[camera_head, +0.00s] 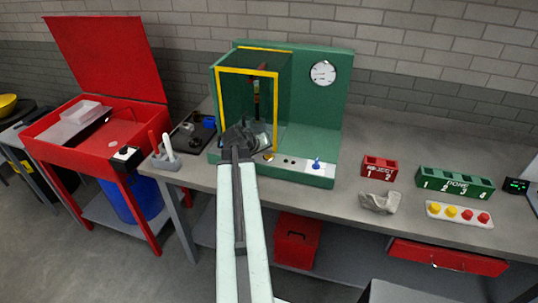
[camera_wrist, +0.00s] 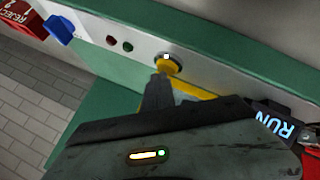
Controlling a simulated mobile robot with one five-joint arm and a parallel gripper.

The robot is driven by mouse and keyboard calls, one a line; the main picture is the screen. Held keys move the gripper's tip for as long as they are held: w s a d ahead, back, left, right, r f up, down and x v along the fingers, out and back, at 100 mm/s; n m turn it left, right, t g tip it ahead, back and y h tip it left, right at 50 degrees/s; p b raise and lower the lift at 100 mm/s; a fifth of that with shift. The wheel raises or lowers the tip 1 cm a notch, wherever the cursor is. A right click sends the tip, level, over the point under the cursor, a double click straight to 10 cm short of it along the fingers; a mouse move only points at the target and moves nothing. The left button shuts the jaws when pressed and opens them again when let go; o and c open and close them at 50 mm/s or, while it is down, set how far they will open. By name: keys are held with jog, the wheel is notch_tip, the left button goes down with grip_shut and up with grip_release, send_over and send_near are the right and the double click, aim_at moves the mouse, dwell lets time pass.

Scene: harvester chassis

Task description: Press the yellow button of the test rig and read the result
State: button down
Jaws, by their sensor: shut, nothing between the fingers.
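The green test rig (camera_head: 335,115) stands on the bench, with a yellow-framed enclosure and a white round gauge (camera_head: 323,73). The gauge reading is too small to make out. The yellow button (camera_wrist: 172,66) sits on the rig's light front panel; it also shows in the head view (camera_head: 268,157). My gripper (camera_wrist: 161,78) is shut and empty, its tip over the button's lower edge in the wrist view. I cannot tell whether it touches the button. Two small lamps (camera_wrist: 127,47) beside the button look dark, one red and one green.
A blue lever (camera_head: 316,163) is on the panel's right. Right of the rig are a red REJECT rack (camera_head: 380,167), a green DONE rack (camera_head: 455,182) and a strip of yellow and red buttons (camera_head: 459,214). An open red cabinet (camera_head: 70,140) stands left. A RUN label (camera_wrist: 282,122) is near my gripper.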

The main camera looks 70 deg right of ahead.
aim_at(267, 156)
jog(key=shift+r+p, duration=0.65)
jog(key=shift+r, duration=0.15)
notch_tip(267, 156, up, 5)
jog(key=p, duration=0.5)
jog(key=shift+r, duration=0.1)
